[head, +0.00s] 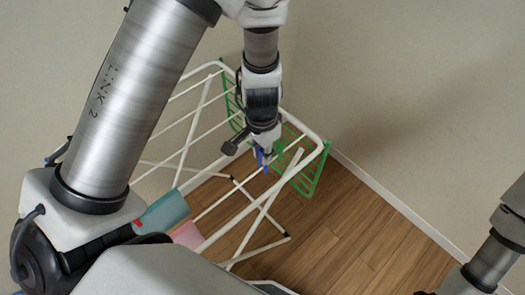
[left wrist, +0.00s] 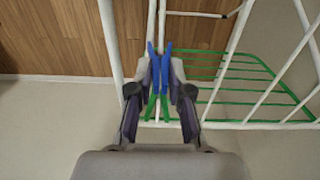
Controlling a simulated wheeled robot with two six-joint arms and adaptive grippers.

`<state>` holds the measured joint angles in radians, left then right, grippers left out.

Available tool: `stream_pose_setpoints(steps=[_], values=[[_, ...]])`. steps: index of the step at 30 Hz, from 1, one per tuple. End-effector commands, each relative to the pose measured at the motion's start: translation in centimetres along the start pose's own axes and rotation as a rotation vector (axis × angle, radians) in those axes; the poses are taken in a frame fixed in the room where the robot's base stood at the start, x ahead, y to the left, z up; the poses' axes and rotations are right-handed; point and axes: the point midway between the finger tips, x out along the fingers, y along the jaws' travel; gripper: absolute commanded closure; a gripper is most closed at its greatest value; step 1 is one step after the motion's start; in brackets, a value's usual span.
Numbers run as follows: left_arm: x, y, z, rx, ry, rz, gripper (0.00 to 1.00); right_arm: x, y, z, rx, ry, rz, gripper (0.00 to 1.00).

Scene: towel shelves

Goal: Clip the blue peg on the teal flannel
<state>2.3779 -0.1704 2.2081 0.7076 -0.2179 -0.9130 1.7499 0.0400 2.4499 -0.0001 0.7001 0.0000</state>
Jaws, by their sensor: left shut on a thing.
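My left gripper (head: 262,150) is over the white drying rack's far end, near its green side shelf. It is shut on the blue peg (head: 260,157). In the left wrist view the blue peg (left wrist: 158,62) stands between the fingertips of the left gripper (left wrist: 159,75), with green peg-like legs (left wrist: 151,107) just below it. I cannot tell whether the blue peg touches the rail. The teal flannel (head: 163,213) hangs on the rack nearer to me, apart from the gripper and partly hidden by my arm. My right gripper is out of view.
A pink flannel (head: 187,234) hangs beside the teal one. The white rack (head: 228,221) has thin rails and crossed legs, with a green wire shelf (head: 312,174) at its far end. Walls stand close behind the rack. The wooden floor (head: 365,235) to the right is clear.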

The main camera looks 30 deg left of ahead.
Motion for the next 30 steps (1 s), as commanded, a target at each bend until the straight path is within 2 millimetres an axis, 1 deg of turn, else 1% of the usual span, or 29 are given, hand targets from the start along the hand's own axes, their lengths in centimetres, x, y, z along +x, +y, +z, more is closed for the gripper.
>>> stream_pose_setpoints(steps=[1, 15, 27, 30], values=[[-0.6, 0.0, 0.0, 0.000, 0.000, 0.000, 1.00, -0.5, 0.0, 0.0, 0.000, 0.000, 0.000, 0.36], [-3.4, 0.1, 0.0, 0.000, 0.001, -0.001, 1.00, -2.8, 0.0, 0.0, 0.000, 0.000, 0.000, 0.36], [-5.8, 0.1, 0.0, 0.000, 0.000, -0.001, 1.00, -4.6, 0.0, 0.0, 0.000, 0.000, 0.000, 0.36], [-5.9, 0.1, 0.0, 0.000, 0.000, 0.000, 1.00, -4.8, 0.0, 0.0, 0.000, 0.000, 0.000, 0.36]])
